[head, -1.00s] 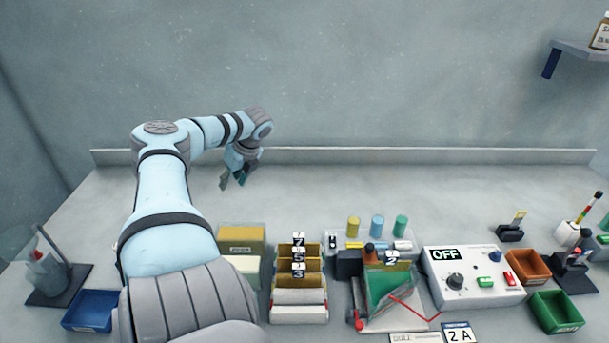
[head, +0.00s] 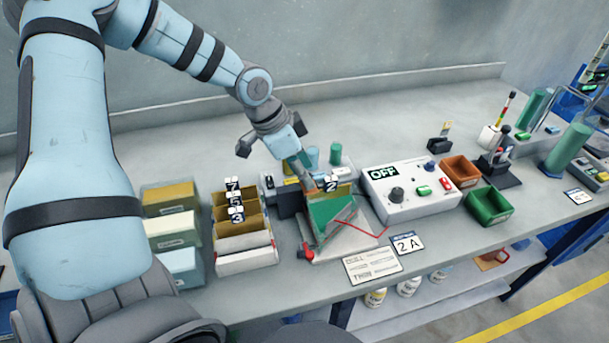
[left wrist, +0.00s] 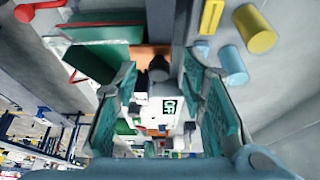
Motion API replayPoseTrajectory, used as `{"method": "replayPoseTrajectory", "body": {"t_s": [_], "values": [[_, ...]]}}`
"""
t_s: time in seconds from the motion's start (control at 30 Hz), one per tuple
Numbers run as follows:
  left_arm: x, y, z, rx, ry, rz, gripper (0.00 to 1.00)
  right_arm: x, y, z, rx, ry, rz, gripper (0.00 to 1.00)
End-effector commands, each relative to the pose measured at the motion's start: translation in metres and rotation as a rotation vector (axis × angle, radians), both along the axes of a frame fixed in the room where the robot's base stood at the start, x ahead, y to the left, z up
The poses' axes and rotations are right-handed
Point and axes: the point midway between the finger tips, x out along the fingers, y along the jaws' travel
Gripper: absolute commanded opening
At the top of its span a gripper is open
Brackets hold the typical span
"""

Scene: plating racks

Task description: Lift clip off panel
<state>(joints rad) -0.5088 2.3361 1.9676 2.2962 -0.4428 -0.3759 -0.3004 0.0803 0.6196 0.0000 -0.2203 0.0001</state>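The green panel (head: 330,212) leans in its stand in the middle of the bench, and its green face also shows in the left wrist view (left wrist: 105,33). A small orange-brown and dark clip (head: 310,186) sits at the panel's top edge, partly hidden by my left gripper. In the left wrist view the dark clip part (left wrist: 158,74) appears between the fingers, with an orange part beyond it. My left gripper (head: 304,168) comes down just above the clip. Its two teal fingers (left wrist: 160,105) are apart, with gaps on both sides of the clip. My right gripper is not in view.
A white control box (head: 408,195) reading OFF stands right of the panel, with orange (head: 461,170) and green bins (head: 489,206) beyond. Numbered racks (head: 245,240) stand to the left. Colored cylinders (left wrist: 254,28) stand close behind.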

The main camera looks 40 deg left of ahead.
Motion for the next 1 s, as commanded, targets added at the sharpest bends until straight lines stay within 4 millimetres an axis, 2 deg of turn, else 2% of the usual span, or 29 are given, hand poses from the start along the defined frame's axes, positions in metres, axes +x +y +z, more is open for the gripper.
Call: {"method": "replayPoseTrajectory", "body": {"t_s": [0.13, 0.37, 0.47, 0.6, 0.63, 0.87, 1.0], "values": [[0.003, -0.0017, -0.0089, 0.001, 0.0, 0.0, 0.38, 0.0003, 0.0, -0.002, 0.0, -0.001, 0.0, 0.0], [0.0038, -0.0021, -0.0087, 0.001, -0.002, 0.001, 0.38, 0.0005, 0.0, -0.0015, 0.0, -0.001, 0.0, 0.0], [0.0038, -0.0021, -0.0086, 0.001, -0.002, 0.001, 0.25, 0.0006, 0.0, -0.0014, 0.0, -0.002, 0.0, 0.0], [0.0037, -0.0021, -0.0085, 0.0, -0.001, 0.0, 0.02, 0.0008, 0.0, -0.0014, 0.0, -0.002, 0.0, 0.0], [0.0037, -0.0021, -0.0085, 0.0, -0.001, 0.0, 0.0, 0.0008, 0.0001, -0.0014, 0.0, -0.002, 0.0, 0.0], [0.0035, -0.0021, -0.0083, 0.0, -0.001, 0.001, 0.0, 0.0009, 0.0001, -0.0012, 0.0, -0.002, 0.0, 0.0], [-0.0034, 0.0064, -0.0054, -0.007, 0.0, 0.005, 0.0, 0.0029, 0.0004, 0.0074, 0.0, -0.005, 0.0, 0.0]]}}
